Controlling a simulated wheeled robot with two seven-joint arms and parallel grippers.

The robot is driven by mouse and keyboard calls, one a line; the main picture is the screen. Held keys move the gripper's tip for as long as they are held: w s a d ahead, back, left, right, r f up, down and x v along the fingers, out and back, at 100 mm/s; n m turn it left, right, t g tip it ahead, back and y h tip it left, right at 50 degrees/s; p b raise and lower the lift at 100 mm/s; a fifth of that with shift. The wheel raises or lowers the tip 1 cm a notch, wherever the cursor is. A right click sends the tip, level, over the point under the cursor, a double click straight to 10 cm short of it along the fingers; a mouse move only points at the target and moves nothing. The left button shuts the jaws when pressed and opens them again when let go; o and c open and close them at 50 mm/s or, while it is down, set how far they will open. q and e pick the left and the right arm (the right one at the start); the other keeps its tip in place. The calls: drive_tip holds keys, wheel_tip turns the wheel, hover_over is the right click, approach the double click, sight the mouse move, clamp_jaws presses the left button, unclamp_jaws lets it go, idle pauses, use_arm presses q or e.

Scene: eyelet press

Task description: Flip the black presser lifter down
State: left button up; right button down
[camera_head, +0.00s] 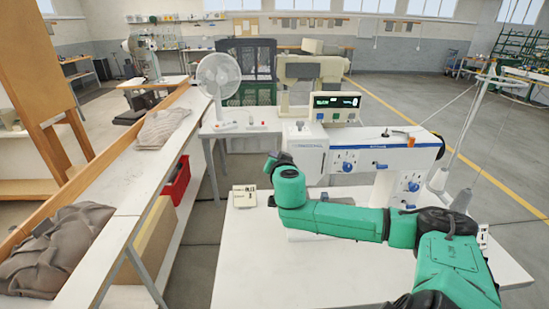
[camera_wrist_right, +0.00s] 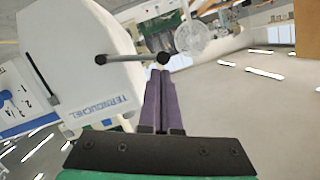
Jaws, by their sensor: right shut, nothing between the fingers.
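The white sewing machine (camera_head: 345,155) stands on the white table, its head at the left end. In the right wrist view its head (camera_wrist_right: 80,50) fills the upper left. The black presser lifter (camera_wrist_right: 132,58) sticks out from the head as a thin rod with a round knob at its tip. My right gripper (camera_wrist_right: 162,85) has its two purple fingers shut together and empty. In the picture the knob lies just above the fingertips; I cannot tell whether they touch. In the head view my green right arm covers the machine's lower left, and the lifter cannot be made out. My left gripper is out of view.
A small beige box (camera_head: 244,196) sits on the machine's table (camera_head: 260,265), left of my right arm. The table's front left is clear. A long white bench (camera_head: 130,190) with grey cloth (camera_head: 65,245) runs along the left. A fan (camera_head: 218,80) stands behind.

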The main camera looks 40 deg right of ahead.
drive_tip(key=shift+w+a+f+n+g+h+b, duration=0.2)
drive_tip(key=shift+a+f+n+g+h+b, duration=0.05)
drive_tip(key=shift+f+n+b, duration=0.65)
drive_tip(key=shift+w+a+f+n+g+h+b, duration=0.2)
drive_tip(key=shift+f+n+h+b, duration=0.1)
drive_tip(key=shift+f+n+b, duration=0.55)
drive_tip(key=shift+w+a+f+n+g+h+b, duration=0.15)
drive_tip(key=shift+a+f+n+g+h+b, duration=0.1)
drive_tip(key=shift+f+n+b, duration=0.65)
drive_tip(key=shift+r, duration=0.25)
